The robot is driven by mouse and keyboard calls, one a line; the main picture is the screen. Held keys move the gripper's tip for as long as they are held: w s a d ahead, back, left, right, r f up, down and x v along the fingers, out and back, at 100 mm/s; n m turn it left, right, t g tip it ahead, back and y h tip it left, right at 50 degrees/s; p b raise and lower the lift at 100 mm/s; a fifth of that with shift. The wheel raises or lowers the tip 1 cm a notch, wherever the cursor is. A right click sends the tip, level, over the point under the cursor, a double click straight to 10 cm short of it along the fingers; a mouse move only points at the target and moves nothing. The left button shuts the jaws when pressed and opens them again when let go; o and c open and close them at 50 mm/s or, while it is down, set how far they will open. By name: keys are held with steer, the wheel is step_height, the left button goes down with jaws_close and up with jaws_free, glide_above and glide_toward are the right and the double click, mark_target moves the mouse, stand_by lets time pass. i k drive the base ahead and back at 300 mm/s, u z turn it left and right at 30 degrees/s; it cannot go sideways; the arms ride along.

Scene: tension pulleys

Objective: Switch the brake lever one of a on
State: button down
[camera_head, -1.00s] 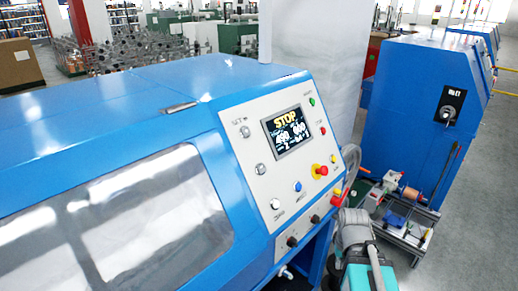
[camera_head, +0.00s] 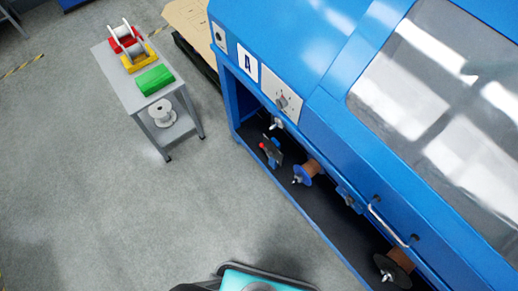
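The blue machine (camera_head: 270,35) fills the right side of the view and carries a white sign with a dark letter A (camera_head: 247,66). A grey plate with a rotary switch (camera_head: 282,102) is beside the sign. In the open bay below, a small dark bracket with a red-tipped part (camera_head: 264,146) stands near a copper-coloured spool (camera_head: 313,169) with a blue flange. Another spool (camera_head: 401,259) is further right. No brake lever can be made out with certainty. My gripper is not in view.
A grey side table (camera_head: 147,100) at upper left holds a red and a yellow spool stand and a green block (camera_head: 155,79). A white spool (camera_head: 162,112) is on its lower shelf. A silver handle (camera_head: 390,222) juts from the machine. The grey floor (camera_head: 100,220) is clear at lower left.

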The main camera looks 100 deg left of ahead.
mark_target(270, 154)
steer(key=u, duration=0.15)
steer(key=k, duration=0.3)
steer(key=u, duration=2.1)
steer(key=i, duration=0.1)
steer(key=u, duration=2.05)
